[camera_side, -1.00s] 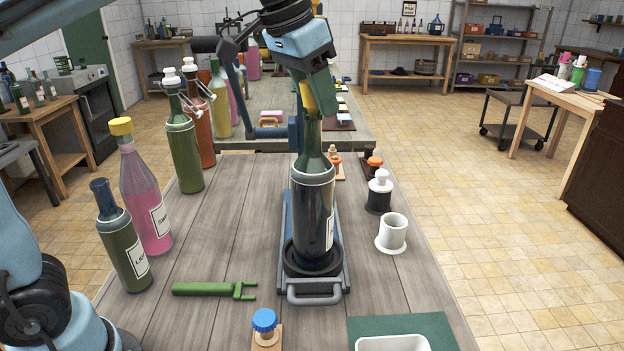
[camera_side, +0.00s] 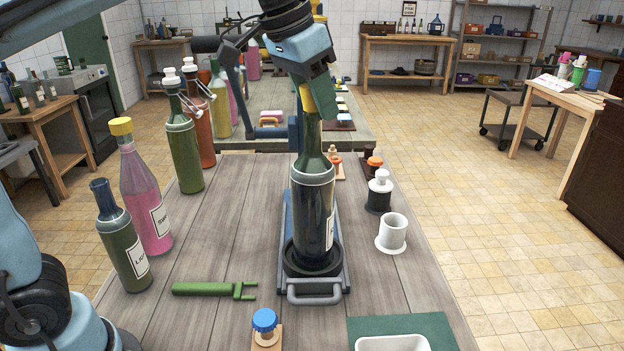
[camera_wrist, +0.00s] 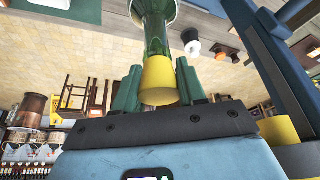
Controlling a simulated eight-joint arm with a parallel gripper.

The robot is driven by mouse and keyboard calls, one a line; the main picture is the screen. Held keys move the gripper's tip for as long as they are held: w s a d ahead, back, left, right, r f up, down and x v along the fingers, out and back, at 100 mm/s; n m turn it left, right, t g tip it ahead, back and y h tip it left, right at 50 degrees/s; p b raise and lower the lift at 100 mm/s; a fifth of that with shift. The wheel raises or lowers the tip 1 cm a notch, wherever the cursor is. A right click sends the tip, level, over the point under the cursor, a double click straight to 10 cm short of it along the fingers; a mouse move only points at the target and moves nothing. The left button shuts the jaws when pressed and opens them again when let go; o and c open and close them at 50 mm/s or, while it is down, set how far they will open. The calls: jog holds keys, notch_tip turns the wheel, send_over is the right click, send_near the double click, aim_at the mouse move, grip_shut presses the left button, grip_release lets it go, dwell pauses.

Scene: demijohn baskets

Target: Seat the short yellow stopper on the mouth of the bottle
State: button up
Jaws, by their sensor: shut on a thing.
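The dark green bottle (camera_side: 313,214) stands upright in the black ring of a blue-grey stand (camera_side: 341,268) at the middle of the bench. My gripper (camera_side: 313,100) is above the bottle, at its mouth. The short yellow stopper (camera_wrist: 159,80) is between my green fingers in the wrist view, and they are shut on it. In the side view a yellow part (camera_side: 306,98) shows beside the green finger at the neck's top. The bottle's neck (camera_wrist: 155,35) lines up with the stopper in the wrist view. The fingers hide part of the contact, so I cannot tell how deep the stopper sits.
A pink bottle (camera_side: 147,195) and green bottles stand left. A green wrench-like tool (camera_side: 213,289) lies in front. A white cup (camera_side: 392,233) and a black-and-white stopper (camera_side: 379,192) stand right. A blue-capped piece (camera_side: 264,322) is near the front edge. Bare bench lies beside the stand.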

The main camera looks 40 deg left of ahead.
jog(key=shift+r, duration=0.4)
jog(key=shift+r, duration=2.5)
jog(key=s+a+f+n+y, duration=0.1)
jog(key=s+a+f+n, duration=0.25)
jog(key=s+a, duration=0.3)
notch_tip(320, 180, down, 17)
jog(key=s, duration=0.1)
jog(key=d+r+m, duration=0.1)
jog(key=d+r, duration=0.5)
jog(key=r, duration=0.4)
jog(key=w+r, duration=0.2)
jog(key=r, duration=0.2)
jog(key=w+r+m, duration=0.1)
jog(key=w+r, duration=0.2)
jog(key=r, duration=0.2)
jog(key=w+r+m+h, duration=0.1)
jog(key=w+r, duration=0.1)
jog(key=r, duration=0.2)
jog(key=shift+w+d+r+m, duration=0.25)
jog(key=shift+f, duration=0.15)
